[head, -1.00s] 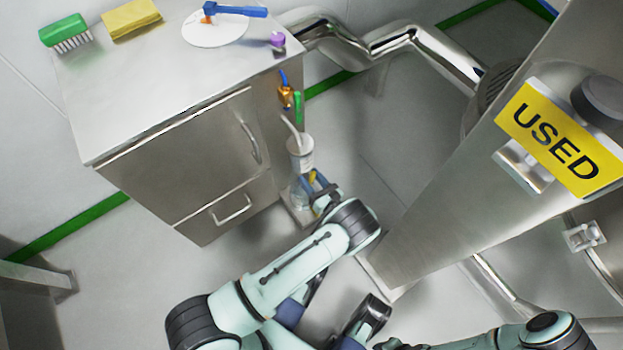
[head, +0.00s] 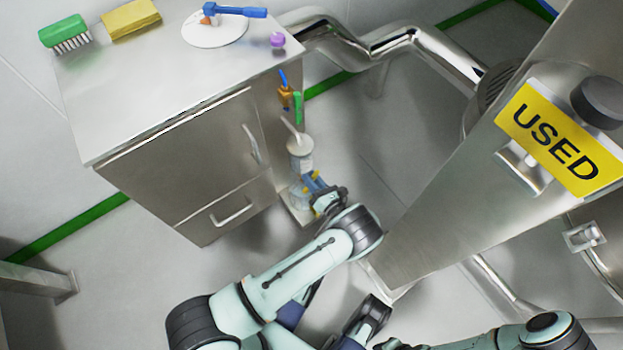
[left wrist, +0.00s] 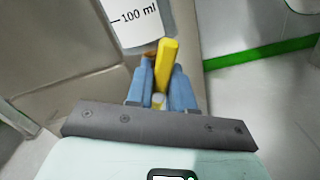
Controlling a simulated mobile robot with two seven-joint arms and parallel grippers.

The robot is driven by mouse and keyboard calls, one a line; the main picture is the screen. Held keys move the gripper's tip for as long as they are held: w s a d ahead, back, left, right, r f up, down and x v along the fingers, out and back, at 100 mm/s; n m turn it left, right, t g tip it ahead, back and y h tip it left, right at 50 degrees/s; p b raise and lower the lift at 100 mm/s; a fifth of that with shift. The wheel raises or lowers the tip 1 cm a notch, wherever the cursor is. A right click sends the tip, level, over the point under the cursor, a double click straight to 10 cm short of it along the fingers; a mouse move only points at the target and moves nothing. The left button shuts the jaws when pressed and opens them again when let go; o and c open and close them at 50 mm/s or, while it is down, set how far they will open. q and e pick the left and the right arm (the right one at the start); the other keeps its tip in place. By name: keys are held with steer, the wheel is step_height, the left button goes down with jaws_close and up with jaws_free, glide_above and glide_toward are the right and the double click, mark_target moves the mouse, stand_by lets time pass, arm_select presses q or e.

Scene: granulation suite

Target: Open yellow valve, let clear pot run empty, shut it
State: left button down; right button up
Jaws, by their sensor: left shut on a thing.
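The clear pot (head: 301,162) hangs at the right side of the steel cabinet, a pale tube entering its top. In the left wrist view the pot's lower part (left wrist: 137,25) shows a "100 ml" mark; I cannot tell its liquid level. Below it, a clear vessel (head: 299,196) is partly hidden by my gripper. My left gripper (head: 311,183) has its blue fingers shut on the yellow valve handle (left wrist: 166,62), just under the pot. The handle sticks up between the fingers in the wrist view; the valve body is mostly hidden.
The steel cabinet (head: 180,150) carries a green brush (head: 64,32), a yellow sponge (head: 131,18), a white disc with a blue-handled tool and a purple object. Blue and green handles (head: 297,105) sit above the pot. A large steel body with a USED sign (head: 556,138) stands right.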

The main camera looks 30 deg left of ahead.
arm_select(q)
steer(key=m, duration=0.6)
steer(key=shift+w+d+f+m, duration=0.15)
steer(key=shift+w+f+m, duration=0.05)
steer(key=shift+f+m, duration=0.1)
steer(key=m, duration=0.5)
steer(key=shift+f+m, duration=0.25)
steer(key=shift+m, duration=0.15)
steer(key=c, duration=1)
jaws_free()
steer(key=p+v, duration=0.1)
steer(key=v, duration=1.2)
steer(key=shift+s+d+p, duration=0.1)
steer(key=shift+d+p, duration=0.15)
steer(key=shift+p, duration=0.1)
arm_select(e)
steer(key=w, duration=0.1)
steer(key=w+r, duration=0.1)
steer(key=w+t, duration=0.1)
steer(key=shift+w+a+r, duration=0.15)
steer(key=shift+a+r, duration=0.05)
steer(key=shift+r, duration=0.05)
arm_select(q)
steer(key=shift+a, duration=0.1)
